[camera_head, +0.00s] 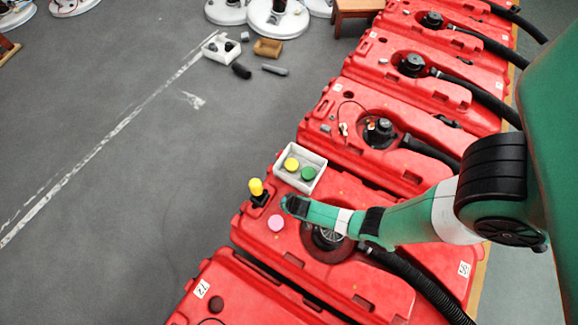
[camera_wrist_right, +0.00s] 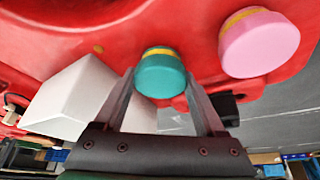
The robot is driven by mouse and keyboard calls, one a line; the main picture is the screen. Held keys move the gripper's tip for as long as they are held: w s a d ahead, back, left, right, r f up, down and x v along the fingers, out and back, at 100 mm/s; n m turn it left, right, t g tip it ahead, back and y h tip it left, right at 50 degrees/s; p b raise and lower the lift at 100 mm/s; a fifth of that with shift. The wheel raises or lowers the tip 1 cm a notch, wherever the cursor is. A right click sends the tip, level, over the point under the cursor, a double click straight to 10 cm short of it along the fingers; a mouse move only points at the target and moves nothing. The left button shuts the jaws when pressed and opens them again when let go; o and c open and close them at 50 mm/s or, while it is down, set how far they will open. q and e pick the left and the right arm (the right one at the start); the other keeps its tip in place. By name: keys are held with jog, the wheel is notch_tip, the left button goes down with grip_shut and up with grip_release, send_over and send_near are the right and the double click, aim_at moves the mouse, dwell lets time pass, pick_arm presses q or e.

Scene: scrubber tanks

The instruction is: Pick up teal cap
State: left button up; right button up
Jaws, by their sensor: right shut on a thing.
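The teal cap (camera_wrist_right: 161,72) has a yellow band and sits between the fingers of my right gripper (camera_wrist_right: 160,92) in the right wrist view. The fingers are shut on its sides. I cannot tell whether the cap still touches the red tank (camera_head: 262,222). In the head view my right gripper (camera_head: 296,206) is low over this tank, between the white tray and the pink cap, and the teal cap is not clearly visible there. My left gripper is not in view.
A pink cap (camera_head: 276,223) lies close by; it also shows in the wrist view (camera_wrist_right: 258,42). A white tray (camera_head: 318,160) holds a yellow cap (camera_head: 291,164) and a green cap (camera_head: 308,173). A yellow-topped black piece (camera_head: 256,188) stands left. A black hose (camera_head: 425,281) runs right.

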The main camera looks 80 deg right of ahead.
notch_tip(320, 180, up, 4)
jog(key=p, duration=0.3)
jog(key=shift+f, duration=0.15)
jog(key=s+a+r+p, duration=0.8)
jog(key=s+r+p, duration=0.1)
jog(key=s, duration=0.2)
jog(key=shift+s+a, duration=0.15)
jog(key=shift+a, duration=0.1)
jog(key=shift+r, duration=0.1)
